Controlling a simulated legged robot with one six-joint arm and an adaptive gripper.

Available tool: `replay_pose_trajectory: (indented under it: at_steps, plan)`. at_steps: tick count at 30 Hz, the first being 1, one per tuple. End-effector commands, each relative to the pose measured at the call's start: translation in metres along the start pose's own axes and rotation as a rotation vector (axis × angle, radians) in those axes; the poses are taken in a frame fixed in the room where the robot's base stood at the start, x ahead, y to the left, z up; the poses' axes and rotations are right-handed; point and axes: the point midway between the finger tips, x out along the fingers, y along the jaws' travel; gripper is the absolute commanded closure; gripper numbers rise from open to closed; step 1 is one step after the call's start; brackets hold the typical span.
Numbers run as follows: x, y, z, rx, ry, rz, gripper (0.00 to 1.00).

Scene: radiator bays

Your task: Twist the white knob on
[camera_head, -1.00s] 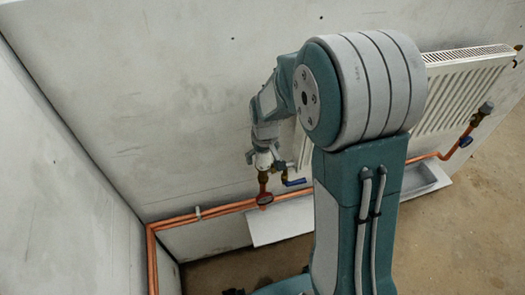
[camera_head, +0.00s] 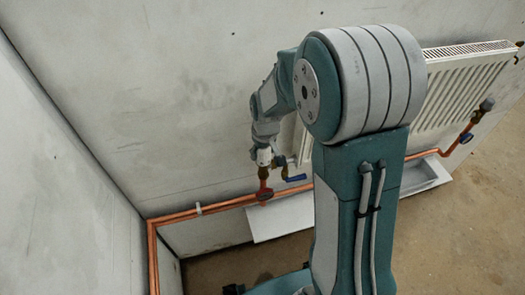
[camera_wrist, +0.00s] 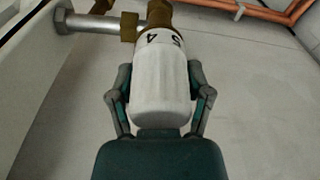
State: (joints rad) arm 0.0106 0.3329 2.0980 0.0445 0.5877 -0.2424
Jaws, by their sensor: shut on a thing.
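The white knob (camera_wrist: 160,85) fills the middle of the wrist view, with dark marks that look like a 4 and a 5 near its brass end. It also shows small in the head view (camera_head: 264,157), on the brass valve (camera_head: 264,172) above the copper pipe. My gripper (camera_wrist: 160,95) is shut on the knob, with one finger on each side of it. In the head view the fingers are small and partly hidden by the wrist.
A white radiator (camera_head: 465,90) hangs on the wall, largely hidden behind my arm. A blue-handled valve (camera_head: 294,178) sits just right of the knob. Copper pipes (camera_head: 215,207) run low along the wall. A white tray (camera_head: 275,222) lies below. Another dark-capped valve (camera_head: 486,105) is at right.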

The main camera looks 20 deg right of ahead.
Motion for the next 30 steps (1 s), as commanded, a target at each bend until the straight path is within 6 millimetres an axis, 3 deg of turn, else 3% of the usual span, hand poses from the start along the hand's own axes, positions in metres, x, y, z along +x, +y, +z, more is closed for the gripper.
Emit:
replay_pose_trajectory:
  at_steps: [5,30]
  plan:
    - [0.0037,-0.0008,0.0043,0.049,-0.014,0.004,0.87]
    - [0.0047,0.0017,0.0075,0.846,-0.02,0.108,0.88]
